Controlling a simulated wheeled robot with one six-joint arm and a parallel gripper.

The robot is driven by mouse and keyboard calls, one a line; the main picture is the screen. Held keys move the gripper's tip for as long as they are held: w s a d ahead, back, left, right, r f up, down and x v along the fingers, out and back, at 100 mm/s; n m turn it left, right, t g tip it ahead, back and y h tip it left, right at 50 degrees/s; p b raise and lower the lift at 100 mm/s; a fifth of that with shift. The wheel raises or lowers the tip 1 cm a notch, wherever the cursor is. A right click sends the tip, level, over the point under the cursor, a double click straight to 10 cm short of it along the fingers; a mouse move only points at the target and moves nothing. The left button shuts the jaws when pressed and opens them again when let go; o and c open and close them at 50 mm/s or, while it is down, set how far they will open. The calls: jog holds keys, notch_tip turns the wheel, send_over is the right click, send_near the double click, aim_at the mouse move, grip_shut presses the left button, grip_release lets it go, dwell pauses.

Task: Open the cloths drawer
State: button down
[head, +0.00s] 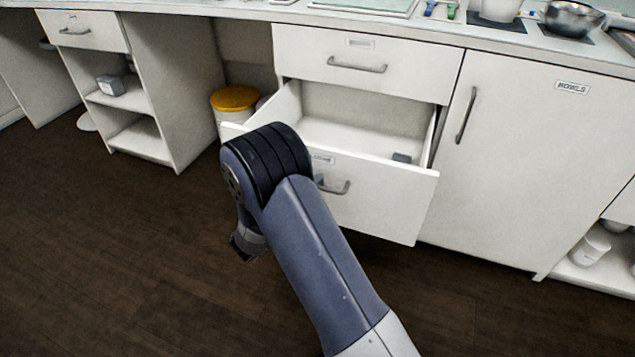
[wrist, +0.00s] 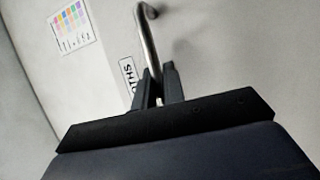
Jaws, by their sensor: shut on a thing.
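The cloths drawer (head: 385,205) is the lower drawer of the white unit and stands pulled well out. Its inside shows, mostly bare, with a small dark grey item (head: 401,157) near the front right. Its metal bar handle (head: 340,188) shows right of my arm, and the handle's left end is hidden. In the wrist view, my gripper (wrist: 155,82) is shut on the handle (wrist: 148,38), beside a label (wrist: 129,78) partly reading "OTHS".
A shut drawer (head: 375,65) is directly above. The shut bowls cupboard (head: 540,150) stands to the right. A yellow-lidded bin (head: 235,98) stands in the recess at left. The dark floor in front is clear. A sheet with coloured squares (wrist: 73,26) shows in the wrist view.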

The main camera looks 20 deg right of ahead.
jog(key=shift+s+a, duration=0.5)
jog(key=shift+s, duration=0.2)
jog(key=c, duration=1.5)
grip_release()
jog(key=p+v, duration=0.1)
jog(key=v, duration=0.9)
jog(key=shift+s+a, duration=0.2)
jog(key=shift+a, duration=0.15)
jog(key=b+x, duration=0.1)
jog(key=x, duration=1)
